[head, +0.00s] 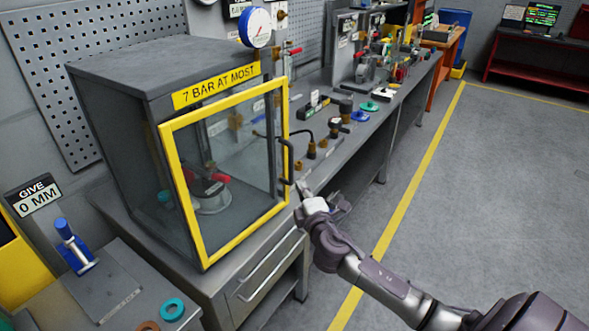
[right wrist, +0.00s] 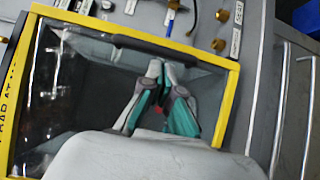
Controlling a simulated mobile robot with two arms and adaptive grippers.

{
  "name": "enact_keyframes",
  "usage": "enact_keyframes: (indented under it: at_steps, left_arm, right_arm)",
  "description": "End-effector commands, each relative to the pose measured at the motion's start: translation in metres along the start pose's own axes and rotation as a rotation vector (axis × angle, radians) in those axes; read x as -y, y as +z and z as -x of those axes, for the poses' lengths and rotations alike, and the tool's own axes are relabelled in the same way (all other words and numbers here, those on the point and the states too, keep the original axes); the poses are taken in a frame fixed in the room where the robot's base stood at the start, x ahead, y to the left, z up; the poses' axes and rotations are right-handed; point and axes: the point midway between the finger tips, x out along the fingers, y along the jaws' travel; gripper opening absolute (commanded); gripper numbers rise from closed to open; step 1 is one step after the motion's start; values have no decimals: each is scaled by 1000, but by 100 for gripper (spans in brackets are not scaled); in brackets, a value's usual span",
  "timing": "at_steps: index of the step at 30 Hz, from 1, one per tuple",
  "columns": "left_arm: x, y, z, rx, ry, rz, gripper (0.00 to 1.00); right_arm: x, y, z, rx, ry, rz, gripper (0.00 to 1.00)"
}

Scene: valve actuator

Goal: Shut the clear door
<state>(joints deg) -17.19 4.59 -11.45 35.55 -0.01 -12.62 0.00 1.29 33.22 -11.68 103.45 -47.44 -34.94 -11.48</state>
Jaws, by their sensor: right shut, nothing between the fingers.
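The clear door (head: 281,120) has a yellow frame and closes the front of a grey cabinet (head: 115,130). It stands nearly in line with the cabinet front; I cannot tell whether a small gap is left at its right edge. Its dark handle (head: 287,160) is on the right side. In the right wrist view the yellow frame (right wrist: 232,105) surrounds the glass, with the dark handle bar (right wrist: 150,48) along it. My right gripper (head: 304,190) is shut and empty, just right of the door's lower right edge. Its fingertips (right wrist: 162,68) show in front of the glass. My left gripper is out of view.
A grey fitting with a red part (head: 212,190) stands inside the cabinet. A drawer (head: 265,270) is below it. A bench with fittings (head: 340,130) runs back to the right. The floor (head: 480,190) at right is clear.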

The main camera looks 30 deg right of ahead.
Motion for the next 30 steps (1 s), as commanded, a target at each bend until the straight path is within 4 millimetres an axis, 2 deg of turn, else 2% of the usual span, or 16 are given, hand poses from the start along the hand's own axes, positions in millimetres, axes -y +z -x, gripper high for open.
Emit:
enact_keyframes:
  at_steps: [3, 10, 15, 26, 30]
  left_arm:
    - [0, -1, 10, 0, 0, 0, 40]
    - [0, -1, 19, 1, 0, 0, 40]
    - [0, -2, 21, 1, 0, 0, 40]
    - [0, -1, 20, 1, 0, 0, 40]
    - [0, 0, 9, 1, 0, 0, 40]
  right_arm:
    - [-4, 0, -27, 2, 1, 0, 0]
    - [-1, 0, -61, 2, -1, -1, 0]
    - [0, 0, -70, 0, -2, -1, 0]
    - [2, 0, -72, -1, -2, -1, 0]
    - [5, -6, -87, -49, -1, 0, 0]
